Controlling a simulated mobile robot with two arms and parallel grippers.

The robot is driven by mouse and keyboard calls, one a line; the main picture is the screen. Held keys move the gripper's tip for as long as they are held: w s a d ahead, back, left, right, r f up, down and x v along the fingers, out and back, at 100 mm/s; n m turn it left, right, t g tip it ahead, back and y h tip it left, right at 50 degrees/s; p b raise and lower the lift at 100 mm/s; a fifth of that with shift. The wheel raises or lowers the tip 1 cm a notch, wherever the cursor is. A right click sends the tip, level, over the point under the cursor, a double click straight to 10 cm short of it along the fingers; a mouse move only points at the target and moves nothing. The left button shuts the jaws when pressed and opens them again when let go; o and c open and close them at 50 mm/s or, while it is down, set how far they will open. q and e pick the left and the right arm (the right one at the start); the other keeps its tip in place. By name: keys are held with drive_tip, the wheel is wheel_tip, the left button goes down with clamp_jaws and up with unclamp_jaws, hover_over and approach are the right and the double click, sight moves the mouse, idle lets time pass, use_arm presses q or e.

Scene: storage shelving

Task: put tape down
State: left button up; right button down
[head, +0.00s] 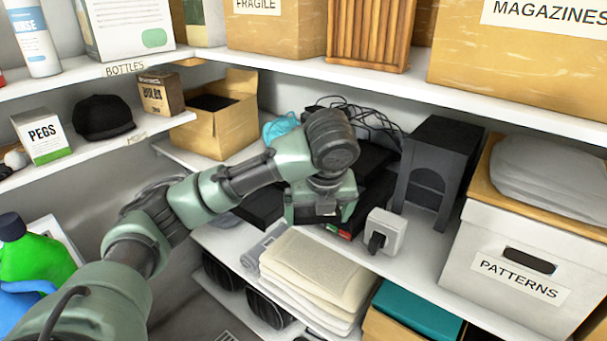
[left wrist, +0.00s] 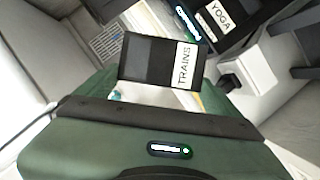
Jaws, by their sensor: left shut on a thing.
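A black tape labelled TRAINS (left wrist: 148,58) is between the fingers of my left gripper in the left wrist view. My left gripper (head: 318,212) is shut on it, over the middle shelf in the head view. In the head view the gripper and wrist mostly hide the tape. Another black tape labelled YOGA (left wrist: 222,18) lies beyond it in the left wrist view, apart from the held one. I cannot tell how far the held tape is above the shelf. My right gripper is in neither view.
A white cube with a dark plug (head: 391,226) stands just right of the gripper. Folded cloths (head: 315,270) lie in front. A dark grey box-like stand (head: 446,150) and a PATTERNS box (head: 500,225) are to the right. An open cardboard box (head: 215,130) and black cables (head: 362,122) are behind.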

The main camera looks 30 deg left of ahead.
use_arm(q)
drive_tip(key=w+a, duration=0.3)
drive_tip(key=w, duration=0.1)
drive_tip(key=w+a, duration=0.7)
drive_tip(key=w, duration=0.1)
drive_tip(key=shift+w+a+r+p, duration=0.25)
drive_tip(key=shift+w+a+p, duration=0.1)
drive_tip(key=shift+w+a, duration=0.2)
drive_tip(key=shift+a+f, duration=0.1)
drive_tip(key=shift+a, duration=0.05)
wheel_tip(320, 180, down, 3)
drive_tip(key=shift+w+p, duration=0.1)
drive_tip(key=shift+p, duration=1.15)
drive_tip(key=shift+f, duration=0.3)
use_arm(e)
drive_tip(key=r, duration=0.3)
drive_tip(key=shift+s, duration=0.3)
use_arm(q)
drive_tip(key=shift+f, duration=0.15)
